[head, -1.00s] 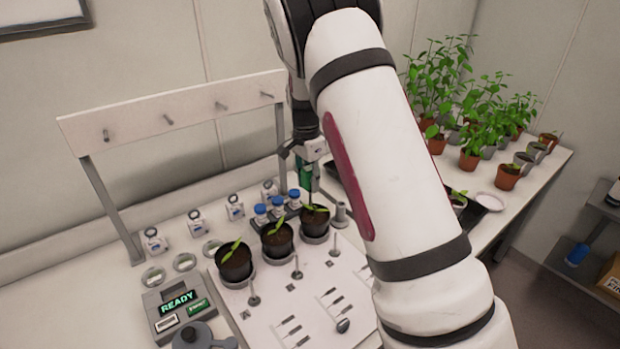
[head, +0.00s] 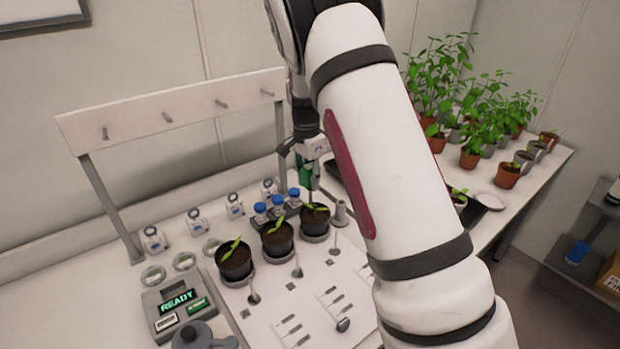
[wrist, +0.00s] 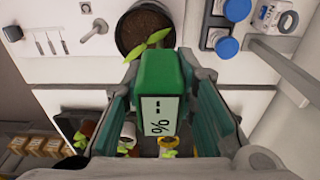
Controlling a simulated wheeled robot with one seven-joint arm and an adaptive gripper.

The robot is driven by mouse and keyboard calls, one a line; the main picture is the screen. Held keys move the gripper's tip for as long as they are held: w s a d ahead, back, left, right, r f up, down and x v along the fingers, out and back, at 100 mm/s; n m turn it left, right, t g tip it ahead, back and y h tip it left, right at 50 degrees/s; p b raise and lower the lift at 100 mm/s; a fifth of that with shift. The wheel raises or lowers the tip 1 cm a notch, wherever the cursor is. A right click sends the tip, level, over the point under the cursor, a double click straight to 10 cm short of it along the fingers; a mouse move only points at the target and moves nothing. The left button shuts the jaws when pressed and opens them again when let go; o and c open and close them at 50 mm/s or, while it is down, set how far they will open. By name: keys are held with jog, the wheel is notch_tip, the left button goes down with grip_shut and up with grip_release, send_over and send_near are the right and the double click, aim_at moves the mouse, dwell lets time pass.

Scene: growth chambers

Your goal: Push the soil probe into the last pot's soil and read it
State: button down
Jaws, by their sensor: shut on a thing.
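My gripper (head: 306,160) is shut on the soil probe, a green handle (head: 306,175) with a thin shaft pointing down. In the wrist view the probe (wrist: 162,75) sits between both fingers, and its display shows dashes and a % sign. The right-hand pot (head: 315,221), black with dark soil and a green seedling, is directly below the probe. It also shows in the wrist view (wrist: 130,45), beyond the handle. The probe's tip is hidden, so I cannot tell whether it touches the soil. Two similar pots, the middle pot (head: 277,241) and the left pot (head: 236,262), stand in a row.
Blue-capped bottles (head: 277,208) stand close behind the right-hand pot. A grey cylinder (head: 341,212) stands just right of it. A device reading READY (head: 178,305) is at the front left. A pegged rack (head: 170,112) rises behind. Potted plants (head: 470,158) fill the bench at right.

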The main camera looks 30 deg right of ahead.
aim_at(310, 191)
jog(key=shift+f, duration=0.3)
dwell(0.4)
jog(key=shift+f, duration=0.35)
jog(key=shift+f+b, duration=0.55)
jog(key=shift+f, duration=1.2)
jog(key=c, duration=1.2)
grip_release()
jog(key=shift+r, duration=0.15)
jog(key=r, duration=0.8)
jog(key=a+r, duration=0.1)
jog(key=r, duration=0.3)
jog(key=shift+s, duration=0.15)
